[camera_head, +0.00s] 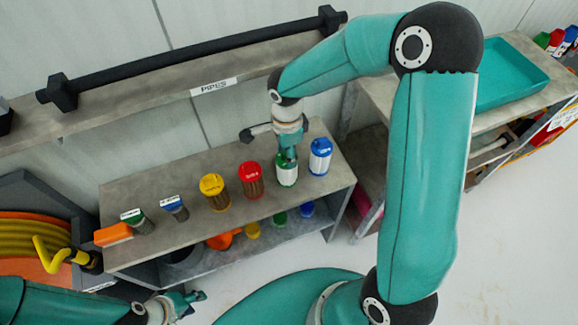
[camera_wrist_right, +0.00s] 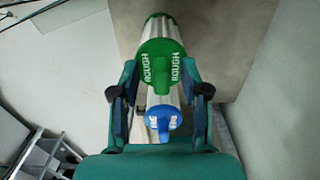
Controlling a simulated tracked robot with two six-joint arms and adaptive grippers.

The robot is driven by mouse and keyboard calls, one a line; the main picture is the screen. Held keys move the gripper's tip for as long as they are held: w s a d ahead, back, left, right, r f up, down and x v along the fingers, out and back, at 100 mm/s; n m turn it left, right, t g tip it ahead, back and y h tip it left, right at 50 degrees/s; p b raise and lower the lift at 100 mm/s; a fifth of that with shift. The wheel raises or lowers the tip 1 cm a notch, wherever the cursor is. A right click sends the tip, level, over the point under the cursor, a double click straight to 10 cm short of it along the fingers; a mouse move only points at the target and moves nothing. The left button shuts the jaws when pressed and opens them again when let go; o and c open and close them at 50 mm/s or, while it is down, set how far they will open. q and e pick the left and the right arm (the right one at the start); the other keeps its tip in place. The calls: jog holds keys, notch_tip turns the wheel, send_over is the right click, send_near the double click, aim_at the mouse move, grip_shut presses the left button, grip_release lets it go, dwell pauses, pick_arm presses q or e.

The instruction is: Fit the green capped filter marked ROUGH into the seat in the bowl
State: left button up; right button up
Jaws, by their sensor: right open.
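The green capped filter (camera_head: 287,174) stands upright on the grey shelf top, between a red capped filter and a blue capped one. Its cap, marked ROUGH twice, shows in the right wrist view (camera_wrist_right: 158,65). My right gripper (camera_head: 287,152) reaches down to it from above. In the wrist view the open fingers (camera_wrist_right: 160,85) are on either side of the cap, and I see no firm grip. My left gripper (camera_head: 186,300) is low at the bottom left, away from the filters; its finger opening is unclear. I cannot make out the bowl and its seat.
Blue (camera_head: 320,157), red (camera_head: 250,180) and yellow (camera_head: 213,192) capped filters stand in the same row. Smaller capped pieces and an orange block (camera_head: 113,234) are to the left. A teal tray (camera_head: 512,75) is at the upper right. The floor in front is clear.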

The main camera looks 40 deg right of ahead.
grip_shut()
jog(key=shift+s, duration=0.1)
dwell(0.3)
jog(key=shift+r, duration=0.1)
